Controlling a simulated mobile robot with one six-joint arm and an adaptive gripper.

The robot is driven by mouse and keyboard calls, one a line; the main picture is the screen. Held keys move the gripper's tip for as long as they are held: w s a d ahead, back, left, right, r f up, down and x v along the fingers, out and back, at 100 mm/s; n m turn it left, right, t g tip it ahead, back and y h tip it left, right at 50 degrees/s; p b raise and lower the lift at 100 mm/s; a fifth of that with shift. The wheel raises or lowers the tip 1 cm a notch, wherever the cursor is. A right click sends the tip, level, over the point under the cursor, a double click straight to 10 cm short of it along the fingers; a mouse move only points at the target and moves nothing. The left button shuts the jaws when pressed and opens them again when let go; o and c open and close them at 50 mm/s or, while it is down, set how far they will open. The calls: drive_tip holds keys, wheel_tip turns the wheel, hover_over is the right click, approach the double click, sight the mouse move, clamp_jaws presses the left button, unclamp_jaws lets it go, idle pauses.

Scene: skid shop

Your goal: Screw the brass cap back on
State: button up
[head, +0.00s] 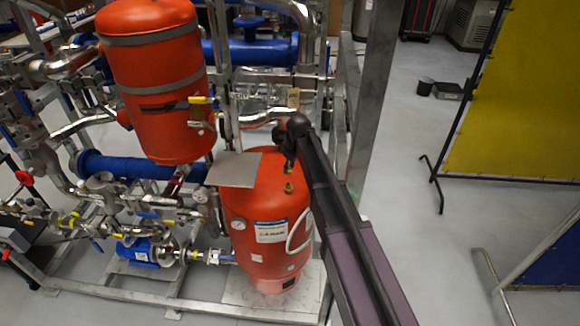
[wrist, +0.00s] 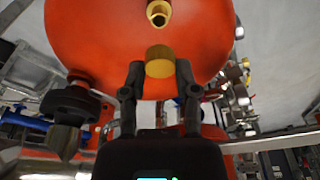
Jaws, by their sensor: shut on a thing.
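My gripper (wrist: 159,72) is shut on the brass cap (wrist: 160,62), a short yellow cylinder between its fingertips in the wrist view. The brass fitting (wrist: 158,13), with a dark open mouth, stands on the red tank (wrist: 110,35) at the top of that view. Red tank surface shows between cap and fitting, so they look apart. In the head view the fitting (head: 289,187) is on the upper part of the lower red tank (head: 262,200). My gripper (head: 289,160) is just above it; the cap there is small and partly hidden.
A second red tank (head: 158,75) hangs at the upper left. A flat grey plate (head: 233,169) lies left of the fitting. A steel frame post (head: 372,90) stands behind my arm. Pipes and valves crowd the left; the floor at right (head: 420,240) is mostly clear.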

sight(290, 184)
drive_tip(key=shift+s+d+b+x, duration=0.1)
drive_tip(key=shift+d+b+x, duration=0.1)
drive_tip(key=shift+b+x, duration=0.8)
drive_tip(key=shift+s+d+b+x, duration=0.1)
drive_tip(key=shift+d+b+x, duration=0.05)
drive_tip(key=shift+b+x, duration=0.85)
drive_tip(key=shift+f, duration=0.15)
drive_tip(key=shift+d+b+x, duration=0.15)
drive_tip(key=shift+b+x, duration=0.55)
drive_tip(key=shift+x, duration=0.05)
drive_tip(key=shift+d+b+x, duration=0.1)
drive_tip(key=shift+b+x, duration=0.55)
drive_tip(key=shift+x, duration=0.05)
idle(0.9)
drive_tip(key=shift+s, duration=0.2)
idle(0.5)
drive_tip(key=m+t+h, duration=0.1)
drive_tip(key=m, duration=0.5)
drive_tip(key=shift+m, duration=0.4)
drive_tip(key=m+h, duration=0.1)
drive_tip(key=m, duration=0.3)
drive_tip(key=shift+w, duration=0.15)
drive_tip(key=shift+c, duration=0.3)
drive_tip(key=shift+d+m, duration=0.1)
drive_tip(key=shift+m, duration=0.2)
drive_tip(key=shift+c, duration=0.5)
